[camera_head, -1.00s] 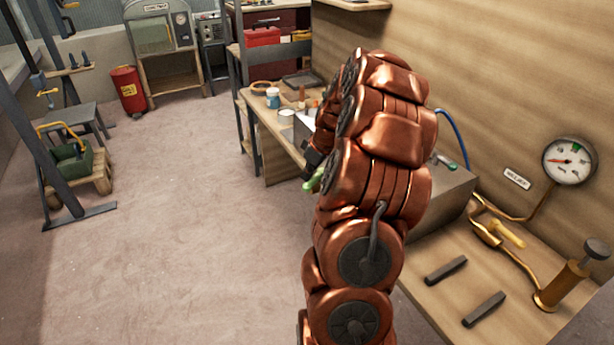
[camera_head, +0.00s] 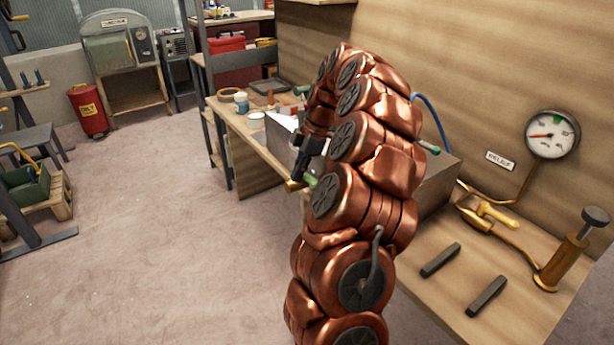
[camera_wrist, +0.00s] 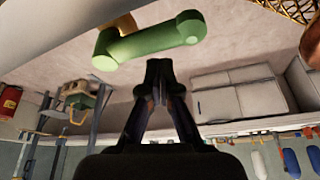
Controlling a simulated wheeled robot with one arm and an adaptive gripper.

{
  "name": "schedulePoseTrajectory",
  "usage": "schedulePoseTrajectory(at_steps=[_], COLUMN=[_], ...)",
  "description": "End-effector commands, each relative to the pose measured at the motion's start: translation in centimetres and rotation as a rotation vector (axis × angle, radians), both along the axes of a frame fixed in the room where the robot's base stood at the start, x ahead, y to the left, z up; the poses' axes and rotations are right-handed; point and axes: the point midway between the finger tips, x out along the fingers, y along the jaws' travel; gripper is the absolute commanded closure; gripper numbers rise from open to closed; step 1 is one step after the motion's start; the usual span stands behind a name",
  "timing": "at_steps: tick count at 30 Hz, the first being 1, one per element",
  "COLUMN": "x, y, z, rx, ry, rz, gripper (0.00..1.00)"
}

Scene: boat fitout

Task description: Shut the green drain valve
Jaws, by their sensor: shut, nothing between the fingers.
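The green drain valve's lever (camera_wrist: 150,42) shows large at the top of the wrist view, a rounded bar lying nearly level in the picture, with a brass part (camera_wrist: 124,24) behind its left end. In the head view only a bit of the green lever (camera_head: 310,180) shows, beside brass; my copper arm hides the rest. My gripper (camera_wrist: 160,68) is shut and empty. Its tips are just below the lever in the wrist picture; I cannot tell whether they touch it. In the head view the dark gripper (camera_head: 305,158) is partly hidden by my arm.
A metal box (camera_head: 444,172) with a blue hose (camera_head: 432,112) stands behind my arm. Open floor (camera_head: 150,240) lies to the left.

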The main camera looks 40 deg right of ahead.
Motion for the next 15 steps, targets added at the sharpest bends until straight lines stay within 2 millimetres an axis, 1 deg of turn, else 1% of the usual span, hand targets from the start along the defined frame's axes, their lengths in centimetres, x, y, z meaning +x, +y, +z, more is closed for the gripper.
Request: schedulePoseTrajectory(at_steps=[4,15], x=[0.01,-0.43], y=[0.16,-0.54], z=[-0.21,-0.08], rx=[0.001,0.0], ry=[0.001,0.001], rz=[0.011,0.009], gripper=[1.0,1.0])
